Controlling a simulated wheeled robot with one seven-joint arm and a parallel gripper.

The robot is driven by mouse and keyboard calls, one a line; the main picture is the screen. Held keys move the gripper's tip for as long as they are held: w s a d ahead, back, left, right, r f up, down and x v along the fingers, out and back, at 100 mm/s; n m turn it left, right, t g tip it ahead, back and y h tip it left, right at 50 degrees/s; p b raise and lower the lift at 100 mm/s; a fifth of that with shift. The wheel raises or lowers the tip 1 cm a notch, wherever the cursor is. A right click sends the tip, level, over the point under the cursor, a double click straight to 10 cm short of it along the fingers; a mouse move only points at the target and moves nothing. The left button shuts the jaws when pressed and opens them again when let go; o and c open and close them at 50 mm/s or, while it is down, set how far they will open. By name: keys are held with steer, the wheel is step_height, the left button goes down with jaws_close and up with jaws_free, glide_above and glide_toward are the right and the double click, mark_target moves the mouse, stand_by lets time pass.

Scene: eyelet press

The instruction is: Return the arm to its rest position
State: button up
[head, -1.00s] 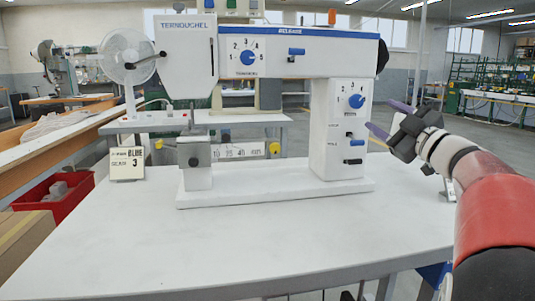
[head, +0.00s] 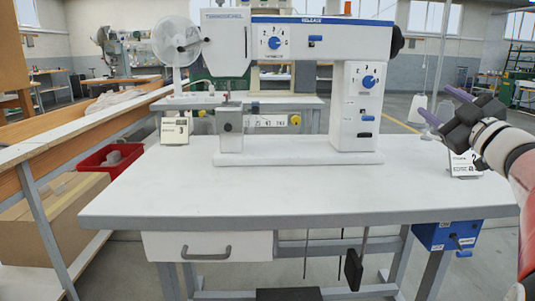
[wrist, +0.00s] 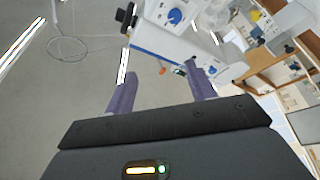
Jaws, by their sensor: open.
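My gripper (head: 443,108) is at the right of the head view, above the right end of the table and apart from the machine. Its two purple fingers are spread with nothing between them; they also show in the wrist view (wrist: 161,92). The white eyelet press (head: 367,105) stands upright on the table (head: 290,195), with blue knobs and a blue stripe along its upper arm. It shows tilted in the wrist view (wrist: 175,42).
Small sign cards stand at the table's left (head: 174,131) and right (head: 464,163). A red bin (head: 110,158) is at the left by a wooden bench. A drawer (head: 207,246) and a blue box (head: 447,236) hang under the table. The table's front is clear.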

steer(key=s+a+f+m+g+h, duration=0.2)
steer(key=s+a+f+m+g, duration=0.2)
steer(key=s+a+f, duration=0.3)
steer(key=s+a+f+m+g+h, duration=0.1)
steer(key=s+a+f+m+g, duration=0.3)
steer(key=s+f, duration=0.7)
steer(key=s+a+f+m+g+h, duration=0.2)
steer(key=s+a+f+m+g, duration=0.2)
steer(key=f, duration=1.1)
steer(key=s+a+g, duration=0.3)
steer(key=s+a, duration=0.2)
steer(key=a, duration=0.1)
steer(key=shift+s+h, duration=0.2)
steer(key=shift+h, duration=0.1)
steer(key=shift+d, duration=0.1)
